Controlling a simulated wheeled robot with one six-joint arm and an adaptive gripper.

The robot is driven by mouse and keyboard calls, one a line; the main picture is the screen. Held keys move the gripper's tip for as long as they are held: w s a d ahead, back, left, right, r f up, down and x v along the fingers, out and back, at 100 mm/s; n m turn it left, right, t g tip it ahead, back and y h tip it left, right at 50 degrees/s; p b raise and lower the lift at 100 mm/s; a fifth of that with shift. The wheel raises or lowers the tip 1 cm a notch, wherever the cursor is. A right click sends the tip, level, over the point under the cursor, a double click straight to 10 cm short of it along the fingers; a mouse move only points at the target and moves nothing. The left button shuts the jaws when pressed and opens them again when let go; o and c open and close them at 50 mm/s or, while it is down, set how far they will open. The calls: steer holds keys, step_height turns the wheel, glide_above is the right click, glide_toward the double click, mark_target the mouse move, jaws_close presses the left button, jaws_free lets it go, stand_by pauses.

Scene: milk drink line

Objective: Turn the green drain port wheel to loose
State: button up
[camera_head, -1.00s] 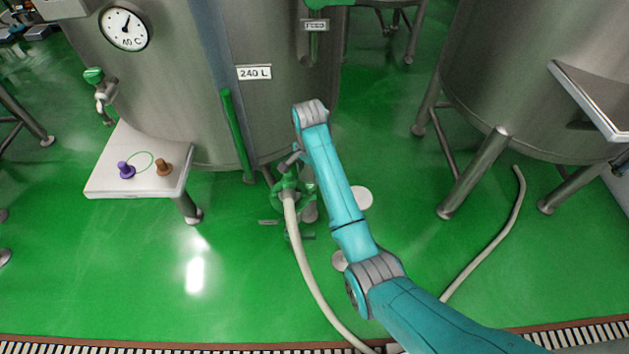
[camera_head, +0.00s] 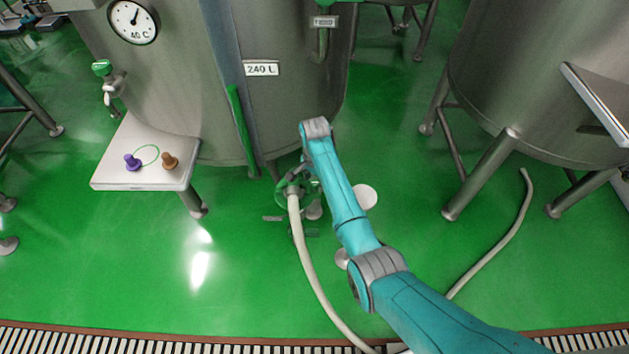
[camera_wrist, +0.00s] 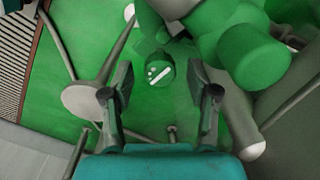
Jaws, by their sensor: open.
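Green drain port fittings (camera_head: 284,193) show at the foot of the 240 L tank in the head view, beside my arm and partly covered by it. In the wrist view, a green round knob (camera_wrist: 159,71) with a white bar and dots on its face lies ahead, between and beyond my fingers. Larger green rounded parts (camera_wrist: 250,58) fill the upper right. I cannot tell for sure which green part is the wheel. My gripper (camera_wrist: 161,97) is open and empty, its two fingers wide apart. In the head view my gripper is mostly hidden by the arm.
A pale hose (camera_head: 304,258) runs from the port across the green floor. The 240 L tank (camera_head: 285,110) rises behind. A small table (camera_head: 115,178) with a purple and a brown knob stands left. Another tank (camera_head: 545,80) stands right. A grated drain (camera_head: 150,340) crosses the front.

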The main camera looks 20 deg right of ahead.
steer(key=shift+f, duration=0.25)
jaws_close()
